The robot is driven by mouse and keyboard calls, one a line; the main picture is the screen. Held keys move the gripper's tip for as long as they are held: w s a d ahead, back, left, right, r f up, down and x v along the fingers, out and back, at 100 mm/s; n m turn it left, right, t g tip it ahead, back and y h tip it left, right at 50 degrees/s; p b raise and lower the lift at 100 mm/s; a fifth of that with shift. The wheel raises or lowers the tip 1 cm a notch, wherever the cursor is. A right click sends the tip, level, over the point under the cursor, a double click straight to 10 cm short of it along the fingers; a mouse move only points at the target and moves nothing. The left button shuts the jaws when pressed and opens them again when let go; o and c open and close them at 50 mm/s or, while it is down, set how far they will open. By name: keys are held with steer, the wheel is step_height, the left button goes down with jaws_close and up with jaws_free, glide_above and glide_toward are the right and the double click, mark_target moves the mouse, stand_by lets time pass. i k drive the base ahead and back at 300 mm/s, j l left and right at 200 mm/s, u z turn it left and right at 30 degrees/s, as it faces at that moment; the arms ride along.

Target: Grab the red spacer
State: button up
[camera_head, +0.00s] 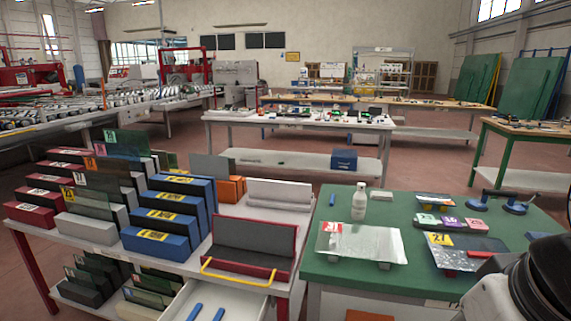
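A small red bar (481,254), which looks like the red spacer, is at the right of the green table (300,272). Part of my arm, white and black, fills the lower right corner, close to the red bar in the picture. My gripper's fingers do not show.
The green table also holds a white bottle (359,201), a clear glass sheet (362,242), numbered tags (450,222) and blue suction cups (505,203). At left, a rack table carries blue blocks (157,243) and a red-edged tray (252,249). An open drawer (240,298) is below.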

mark_target(473, 255)
steer(key=z, duration=0.85)
steer(key=i+l+z, duration=0.35)
steer(key=i, duration=0.35)
steer(key=i+j+z, duration=0.1)
steer(key=i+z, duration=0.2)
steer(key=i, duration=0.45)
